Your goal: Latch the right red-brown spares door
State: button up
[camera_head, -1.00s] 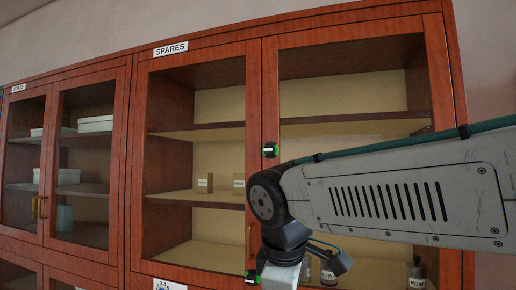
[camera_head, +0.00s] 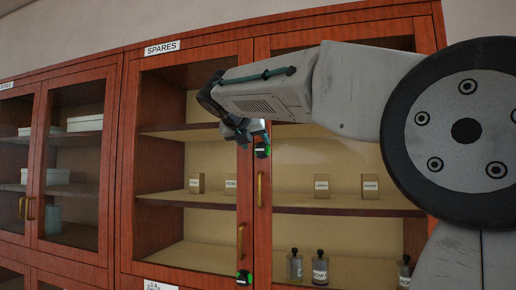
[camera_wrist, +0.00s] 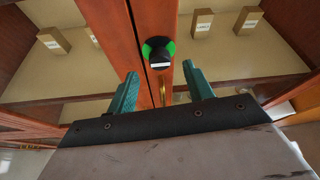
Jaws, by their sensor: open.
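The right red-brown spares door (camera_head: 262,222) has a glass pane and looks shut, level with the left door (camera_head: 245,205). A round black and green latch knob (camera_head: 262,150) sits on its left stile, above a brass handle (camera_head: 260,190). In the wrist view the knob (camera_wrist: 158,50) shows a dark grip with a white mark and green at both sides. My gripper (camera_head: 256,132) is close to the knob, partly covering it in the head view. In the wrist view its teal fingers (camera_wrist: 160,88) are apart and empty, with the knob just beyond and between them.
A second black and green knob (camera_head: 244,277) sits low on the left door, below its brass handle (camera_head: 241,240). Small boxes (camera_head: 322,184) and dark-capped bottles (camera_head: 320,268) stand on shelves behind glass. Another glass-door cabinet (camera_head: 112,150) adjoins at the left.

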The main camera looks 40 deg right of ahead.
aim_at(260, 149)
jog(key=shift+x, duration=2)
jog(key=c, duration=1)
jog(key=shift+o, duration=0.2)
